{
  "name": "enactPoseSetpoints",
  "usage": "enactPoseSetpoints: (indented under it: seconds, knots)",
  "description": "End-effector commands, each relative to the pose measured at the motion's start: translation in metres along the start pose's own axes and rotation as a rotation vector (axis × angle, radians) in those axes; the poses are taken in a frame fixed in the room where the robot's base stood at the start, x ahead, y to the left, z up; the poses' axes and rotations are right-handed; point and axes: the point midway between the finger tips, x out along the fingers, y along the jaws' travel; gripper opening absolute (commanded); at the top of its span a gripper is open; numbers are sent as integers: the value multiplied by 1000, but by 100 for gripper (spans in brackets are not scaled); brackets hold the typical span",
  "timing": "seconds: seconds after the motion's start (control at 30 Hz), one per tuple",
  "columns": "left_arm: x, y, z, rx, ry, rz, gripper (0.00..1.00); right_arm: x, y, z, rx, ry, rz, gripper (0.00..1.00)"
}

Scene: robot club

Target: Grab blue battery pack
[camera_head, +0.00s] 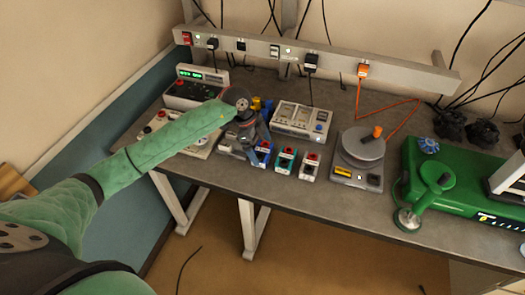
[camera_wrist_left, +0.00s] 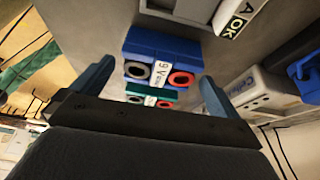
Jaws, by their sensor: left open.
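The blue battery pack (camera_head: 263,154) stands near the front edge of the workbench, leftmost in a short row with a teal pack (camera_head: 285,160) and a white pack with a red top (camera_head: 310,165). In the left wrist view the blue pack (camera_wrist_left: 163,48) shows a black and a red terminal and a 9V label. My left gripper (camera_head: 257,150) is open just over it and partly hides it. In the wrist view its blue fingers (camera_wrist_left: 157,74) lie on either side of the pack, with a gap showing. The teal pack (camera_wrist_left: 150,92) shows beyond. My right gripper is out of view.
A white meter unit (camera_head: 300,120) stands behind the packs. A control box (camera_head: 195,88) is at the back left. A scale (camera_head: 362,150) and a green machine (camera_head: 460,185) stand to the right. A power strip (camera_head: 330,62) runs along the wall.

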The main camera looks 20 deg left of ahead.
Motion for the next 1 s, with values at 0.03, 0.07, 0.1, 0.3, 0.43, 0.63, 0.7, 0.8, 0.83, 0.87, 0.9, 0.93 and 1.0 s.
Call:
enactPoseSetpoints:
  seconds: [0.03, 0.07, 0.1, 0.3, 0.43, 0.63, 0.7, 0.8, 0.83, 0.87, 0.9, 0.93, 1.0]
  knots:
    - [2, 0, 0, -1, 0, 1, 100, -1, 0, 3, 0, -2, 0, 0]
    - [4, 0, 0, -1, 0, 1, 100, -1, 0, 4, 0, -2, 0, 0]
    - [5, 0, 0, -1, 0, 0, 100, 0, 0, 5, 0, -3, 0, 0]
    - [6, 0, 0, 0, 0, -1, 100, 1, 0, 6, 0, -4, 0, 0]
    - [6, 0, 0, 0, 0, -1, 80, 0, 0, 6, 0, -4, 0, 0]
    - [5, 0, 0, 0, 0, -1, 49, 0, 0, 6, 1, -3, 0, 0]
    - [5, 0, 0, 0, 0, -1, 49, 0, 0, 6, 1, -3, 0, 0]
    - [5, 0, 0, 0, 0, -2, 49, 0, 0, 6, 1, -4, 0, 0]
    - [4, 0, 0, 0, 0, -2, 49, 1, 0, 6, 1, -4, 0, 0]
    - [4, 0, 0, 1, 0, -2, 49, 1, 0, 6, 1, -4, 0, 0]
    - [3, 0, -1, 1, 0, -2, 49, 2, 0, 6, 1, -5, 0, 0]
    - [2, -1, -1, 1, 1, -2, 49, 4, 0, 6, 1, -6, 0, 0]
    - [-2, -1, -3, 2, 1, -4, 49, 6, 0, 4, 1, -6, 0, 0]
